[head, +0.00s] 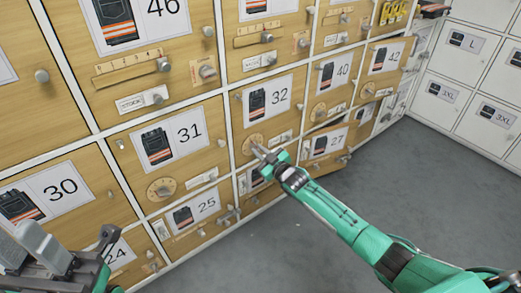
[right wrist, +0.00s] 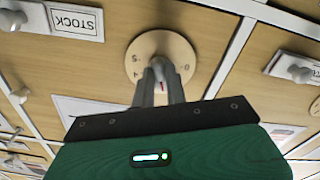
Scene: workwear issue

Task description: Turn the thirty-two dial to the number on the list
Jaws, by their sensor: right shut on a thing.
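The thirty-two dial (head: 250,139) is a round pale wooden disc on the lower left of the door marked 32 (head: 269,100). I cannot make out a list.
Wooden doors with number cards surround the dial, including door 31 (head: 172,142) with its own dial (head: 161,188). A STOCK plate (right wrist: 75,21) is near the dial. Door 27 (head: 326,145) stands ajar. White lockers (head: 470,90) stand at right. The grey floor (head: 400,165) is clear.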

